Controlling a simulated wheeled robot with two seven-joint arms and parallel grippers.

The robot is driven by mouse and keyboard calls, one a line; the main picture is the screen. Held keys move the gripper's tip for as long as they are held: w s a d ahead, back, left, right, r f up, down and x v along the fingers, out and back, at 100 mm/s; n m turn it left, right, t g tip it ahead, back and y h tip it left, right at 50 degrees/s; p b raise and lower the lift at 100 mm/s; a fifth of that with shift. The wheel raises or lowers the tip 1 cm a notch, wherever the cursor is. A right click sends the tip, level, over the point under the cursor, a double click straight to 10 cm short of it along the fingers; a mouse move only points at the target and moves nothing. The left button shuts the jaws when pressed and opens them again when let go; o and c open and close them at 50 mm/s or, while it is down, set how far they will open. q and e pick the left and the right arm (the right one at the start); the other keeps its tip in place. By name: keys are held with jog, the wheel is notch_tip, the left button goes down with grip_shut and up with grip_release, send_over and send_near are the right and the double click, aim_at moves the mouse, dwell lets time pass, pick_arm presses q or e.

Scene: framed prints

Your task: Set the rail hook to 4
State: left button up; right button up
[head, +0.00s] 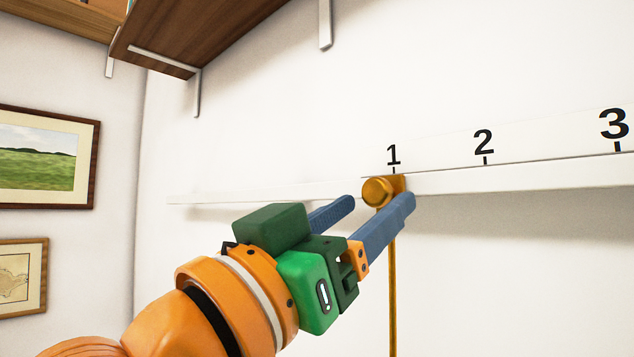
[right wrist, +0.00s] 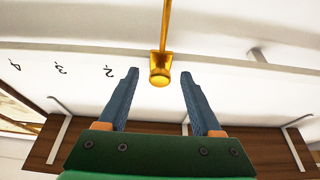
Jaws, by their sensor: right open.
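The brass rail hook (head: 378,191) sits on the white rail (head: 470,180) at the mark 1, with a round knob facing me and a thin brass rod hanging down. My right gripper (head: 378,204) is open, its two blue fingers reaching toward the knob. In the right wrist view the knob (right wrist: 160,78) lies just beyond and between the fingertips of the right gripper (right wrist: 158,74), with gaps on both sides. The mark 4 (right wrist: 14,67) shows in the right wrist view, past 2 and 3. My left gripper is out of view.
A brown wooden shelf (head: 190,35) on metal brackets is above, at the upper left. Framed prints hang on the left wall, one a green landscape (head: 38,157). The rail from 1 toward 3 (head: 614,124) looks clear.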

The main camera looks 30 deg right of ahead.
aim_at(373, 190)
jog(key=r+p, duration=0.2)
jog(key=shift+w+d+r, duration=0.2)
jog(key=shift+d+r, duration=0.1)
jog(key=shift+d, duration=0.1)
jog(key=shift+w+d+f, duration=0.15)
jog(key=shift+w+d, duration=0.05)
jog(key=shift+d, duration=0.25)
jog(key=shift+w+d+f, duration=0.15)
jog(key=shift+d, duration=0.4)
jog(key=shift+a, duration=0.3)
jog(key=c, duration=0.6)
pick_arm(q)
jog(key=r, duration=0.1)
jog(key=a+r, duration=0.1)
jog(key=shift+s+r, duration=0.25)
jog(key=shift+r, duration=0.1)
pick_arm(e)
grip_shut()
jog(key=shift+r, duration=0.1)
